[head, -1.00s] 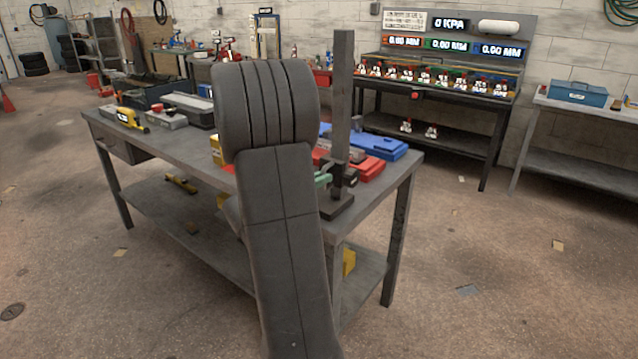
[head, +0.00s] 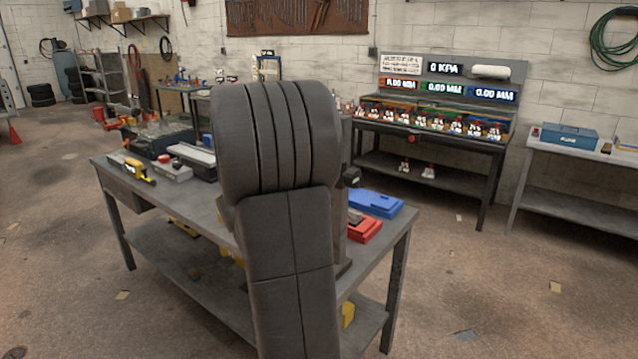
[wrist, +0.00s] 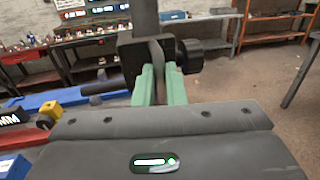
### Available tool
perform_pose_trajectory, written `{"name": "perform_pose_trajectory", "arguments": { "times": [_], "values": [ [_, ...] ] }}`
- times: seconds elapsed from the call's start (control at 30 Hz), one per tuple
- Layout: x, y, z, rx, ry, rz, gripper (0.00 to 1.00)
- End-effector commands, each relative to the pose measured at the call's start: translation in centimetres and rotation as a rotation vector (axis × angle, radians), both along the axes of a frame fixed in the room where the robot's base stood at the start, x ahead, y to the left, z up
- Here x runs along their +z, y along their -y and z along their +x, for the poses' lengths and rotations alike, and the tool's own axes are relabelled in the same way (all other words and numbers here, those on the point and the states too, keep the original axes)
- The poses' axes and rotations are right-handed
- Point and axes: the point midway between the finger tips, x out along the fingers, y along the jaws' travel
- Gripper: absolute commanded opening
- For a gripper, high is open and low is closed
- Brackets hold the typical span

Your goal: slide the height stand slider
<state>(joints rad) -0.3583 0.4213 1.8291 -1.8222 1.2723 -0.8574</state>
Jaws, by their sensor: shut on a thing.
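The height stand's dark upright column shows at the top of the wrist view (wrist: 145,16). Its black slider (wrist: 132,58) sits on the column, with a round black knob (wrist: 190,56) on its right. My gripper (wrist: 159,76) has two green fingers shut on a dark fin of the slider. In the head view my arm hides my gripper and most of the stand. A black part of the slider (head: 352,177) shows past the arm's right side, well above the stand's base (head: 344,268).
The stand is at the bench's (head: 385,248) near right end. A yellow tool (head: 133,170) and a toolbox lie further left. A gauge bench (head: 435,150) stands behind, with open floor between.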

Motion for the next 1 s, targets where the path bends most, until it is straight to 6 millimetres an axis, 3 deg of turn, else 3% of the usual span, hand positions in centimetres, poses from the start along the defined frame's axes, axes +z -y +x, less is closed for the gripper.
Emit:
{"name": "perform_pose_trajectory", "arguments": {
  "times": [0.3,0.33,0.43,0.77,1.0],
  "values": [
    [0.2,0.0,0.0,0.001,0.004,-0.001,0.0],
    [0.2,0.0,0.0,0.001,0.004,-0.001,0.13],
    [0.2,0.0,0.0,0.001,0.003,-0.002,0.32],
    [0.0,-0.2,-0.1,0.001,0.001,-0.001,0.33],
    [-0.1,-2.2,-1.9,0.005,0.001,0.001,0.33]
  ]
}}
